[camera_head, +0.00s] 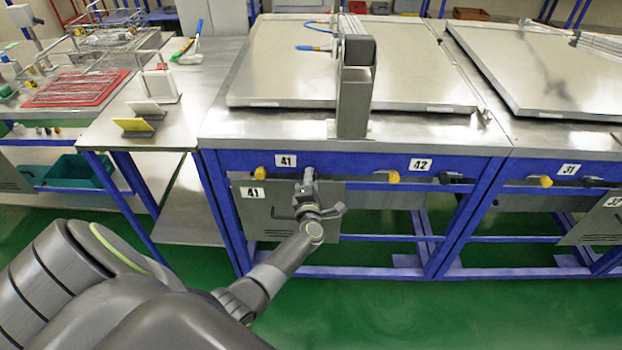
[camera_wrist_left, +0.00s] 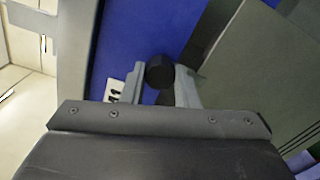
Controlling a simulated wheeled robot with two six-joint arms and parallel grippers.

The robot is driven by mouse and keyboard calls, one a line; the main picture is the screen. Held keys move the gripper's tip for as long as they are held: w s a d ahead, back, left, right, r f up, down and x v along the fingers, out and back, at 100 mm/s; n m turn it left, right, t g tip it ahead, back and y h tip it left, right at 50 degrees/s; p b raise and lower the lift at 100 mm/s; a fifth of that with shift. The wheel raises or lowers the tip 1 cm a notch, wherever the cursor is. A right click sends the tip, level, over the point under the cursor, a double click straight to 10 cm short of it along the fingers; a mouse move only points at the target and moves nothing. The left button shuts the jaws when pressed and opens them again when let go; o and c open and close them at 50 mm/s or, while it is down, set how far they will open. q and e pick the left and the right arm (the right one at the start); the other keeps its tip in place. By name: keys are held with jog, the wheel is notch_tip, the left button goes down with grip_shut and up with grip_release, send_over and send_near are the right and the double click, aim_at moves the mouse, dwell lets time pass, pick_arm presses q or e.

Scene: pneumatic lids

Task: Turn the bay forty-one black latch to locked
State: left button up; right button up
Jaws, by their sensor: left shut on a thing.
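The black latch (camera_wrist_left: 159,71) of bay forty-one shows as a dark round knob in the left wrist view, against the blue frame. My left gripper (camera_head: 308,184) is shut on it, with a grey finger on either side of the knob. In the head view the gripper largely hides the latch, so which way it is turned cannot be told. A white 41 label (camera_head: 285,160) is on the blue rail just above and left of the gripper. A yellow knob (camera_head: 260,173) sits on the same rail farther left. My right gripper is not in view.
A grey panel (camera_head: 262,215) with another 41 label hangs below the rail, behind my left gripper. To the right are the 42 label (camera_head: 420,164), a yellow knob (camera_head: 393,177) and a dark latch (camera_head: 452,178). A large metal lid (camera_head: 280,60) lies on the bench top.

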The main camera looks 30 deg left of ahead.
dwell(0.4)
pick_arm(q)
jog(key=o, duration=1)
jog(key=shift+c, duration=0.2)
jog(key=b+v, duration=0.1)
jog(key=v, duration=1.6)
jog(key=shift+s+b, duration=0.2)
jog(key=shift+b, duration=0.1)
